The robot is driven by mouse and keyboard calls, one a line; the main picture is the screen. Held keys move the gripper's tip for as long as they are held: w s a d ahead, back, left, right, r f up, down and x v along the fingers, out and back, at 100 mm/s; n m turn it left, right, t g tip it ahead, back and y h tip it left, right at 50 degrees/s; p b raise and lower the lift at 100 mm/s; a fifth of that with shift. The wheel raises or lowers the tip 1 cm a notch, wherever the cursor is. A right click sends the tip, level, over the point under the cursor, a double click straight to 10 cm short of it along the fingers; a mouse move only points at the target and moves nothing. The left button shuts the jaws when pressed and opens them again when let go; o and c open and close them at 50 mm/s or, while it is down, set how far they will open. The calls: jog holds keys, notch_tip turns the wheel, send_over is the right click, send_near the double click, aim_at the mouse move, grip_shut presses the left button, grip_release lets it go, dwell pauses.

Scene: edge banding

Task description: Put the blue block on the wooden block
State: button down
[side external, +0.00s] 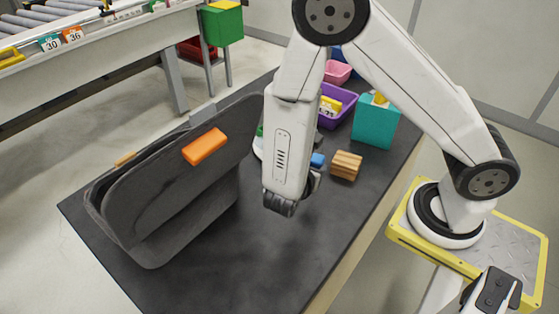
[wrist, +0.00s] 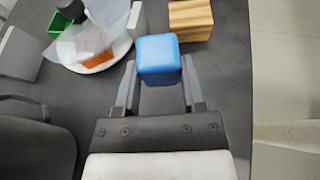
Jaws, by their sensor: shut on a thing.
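The blue block (wrist: 158,59) is held between the two fingers of my gripper (wrist: 158,84) in the wrist view. In the side view a small part of the blue block (side external: 318,160) shows beside my wrist, which hides the rest and most of the gripper. The wooden block (wrist: 191,20), striped light and dark brown, stands on the dark table just beyond and to the right of the blue block in the wrist view. In the side view the wooden block (side external: 346,165) is right of the blue block. Nothing lies on its top.
A white plate (wrist: 95,65) with an orange item and clear wrap lies left of the blue block. A grey bag (side external: 170,190) stands on the table's left part. A teal box (side external: 375,122) and purple bin (side external: 337,104) stand behind the wooden block. The table front (side external: 255,260) is clear.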

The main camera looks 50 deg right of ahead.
jog(key=s+d+r+m+g, duration=0.2)
jog(key=d+r, duration=0.1)
jog(key=d, duration=1.1)
jog(key=shift+g, duration=0.4)
jog(key=shift+f, duration=0.15)
send_over(344, 163)
jog(key=shift+f, duration=2.15)
jog(key=shift+f, duration=0.15)
jog(key=shift+f, duration=1.6)
jog(key=shift+f, duration=0.1)
jog(key=shift+c, duration=0.9)
grip_release()
